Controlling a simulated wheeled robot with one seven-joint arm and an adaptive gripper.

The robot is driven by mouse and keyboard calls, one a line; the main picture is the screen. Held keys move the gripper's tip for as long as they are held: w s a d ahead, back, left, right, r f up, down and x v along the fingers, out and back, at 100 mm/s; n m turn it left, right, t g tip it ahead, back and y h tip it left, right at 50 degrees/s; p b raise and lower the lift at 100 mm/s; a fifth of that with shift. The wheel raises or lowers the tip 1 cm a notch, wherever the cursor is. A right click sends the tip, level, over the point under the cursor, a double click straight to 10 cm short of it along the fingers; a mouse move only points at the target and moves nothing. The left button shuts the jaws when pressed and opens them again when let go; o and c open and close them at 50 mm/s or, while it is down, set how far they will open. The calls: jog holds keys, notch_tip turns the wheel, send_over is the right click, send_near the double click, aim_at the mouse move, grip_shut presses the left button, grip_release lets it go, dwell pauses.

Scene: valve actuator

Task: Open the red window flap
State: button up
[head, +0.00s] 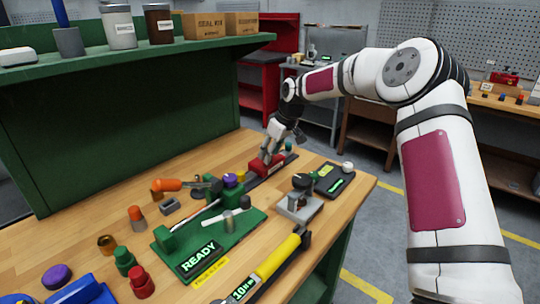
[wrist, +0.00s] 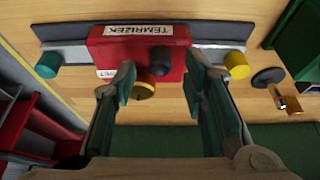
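The red window flap seems to be part of the red block (wrist: 118,42), which has a white label and a small black knob (wrist: 170,62) in the wrist view. The red block also shows in the head view (head: 262,166), near the back edge of the bench. My gripper (wrist: 160,72) is open, with its green-padded fingers apart at the near side of the block, one on each side of the knob. In the head view my gripper (head: 268,150) points down right at the block. I cannot tell whether the fingers touch it. The flap's edge is not distinct.
A grey rail (wrist: 70,55) runs behind the block, with a teal knob (wrist: 48,64) and a yellow knob (wrist: 236,65) on either side. A green READY board (head: 240,232) and a dark device (head: 334,181) lie nearby. A green shelf (head: 130,58) stands at left.

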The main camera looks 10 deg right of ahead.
jog(key=shift+x, duration=0.75)
jog(key=shift+c, duration=0.6)
grip_shut()
jog(key=shift+s+r, duration=0.1)
